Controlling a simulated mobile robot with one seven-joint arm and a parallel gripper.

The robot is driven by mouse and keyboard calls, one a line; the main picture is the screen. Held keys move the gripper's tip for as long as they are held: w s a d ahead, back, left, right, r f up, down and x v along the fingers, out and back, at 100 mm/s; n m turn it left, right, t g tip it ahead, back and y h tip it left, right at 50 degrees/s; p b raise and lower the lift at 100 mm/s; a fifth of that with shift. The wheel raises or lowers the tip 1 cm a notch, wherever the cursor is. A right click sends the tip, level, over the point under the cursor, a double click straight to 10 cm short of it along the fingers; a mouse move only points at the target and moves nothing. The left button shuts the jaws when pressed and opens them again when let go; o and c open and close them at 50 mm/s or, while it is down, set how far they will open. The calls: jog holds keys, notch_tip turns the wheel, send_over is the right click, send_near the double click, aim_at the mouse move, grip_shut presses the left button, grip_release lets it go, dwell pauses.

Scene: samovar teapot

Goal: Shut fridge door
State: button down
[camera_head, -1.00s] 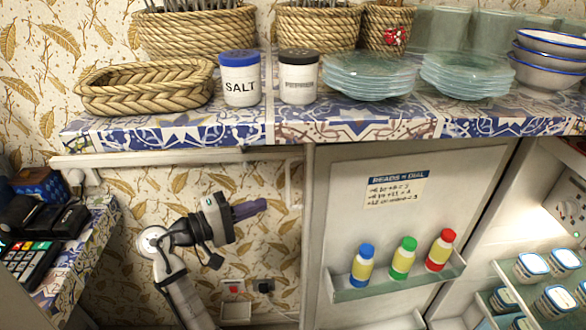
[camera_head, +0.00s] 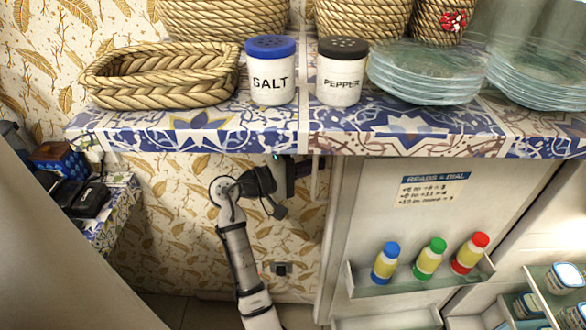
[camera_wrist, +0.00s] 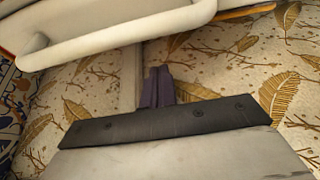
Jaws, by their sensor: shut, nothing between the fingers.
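The fridge door (camera_head: 385,222) stands open, its inner side facing the head view. It carries a paper note and a shelf with blue-, green- and red-capped bottles (camera_head: 430,258). My gripper (camera_head: 302,168) is just left of the door's left edge, below the counter edge, which partly hides it. In the wrist view its purple fingers (camera_wrist: 157,87) are together and empty. A pale bar handle (camera_wrist: 120,32), seemingly the door's, crosses the top of that view, just beyond the fingertips. I cannot tell whether they touch the door.
The fridge interior (camera_head: 570,275) with lidded tubs is at the right. The patterned counter (camera_head: 220,130) overhangs my gripper and bears a woven basket (camera_head: 160,78), salt (camera_head: 271,72) and pepper (camera_head: 341,72) pots and glass plates (camera_head: 425,70). A wall socket (camera_head: 281,268) is below.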

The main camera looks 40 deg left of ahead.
jog(key=shift+s+d+p, duration=0.25)
jog(key=shift+s+d, duration=0.2)
jog(key=shift+d, duration=0.4)
jog(key=shift+s+d+p, duration=0.2)
jog(key=shift+s+d, duration=0.2)
jog(key=shift+d, duration=0.45)
jog(key=shift+s, duration=0.1)
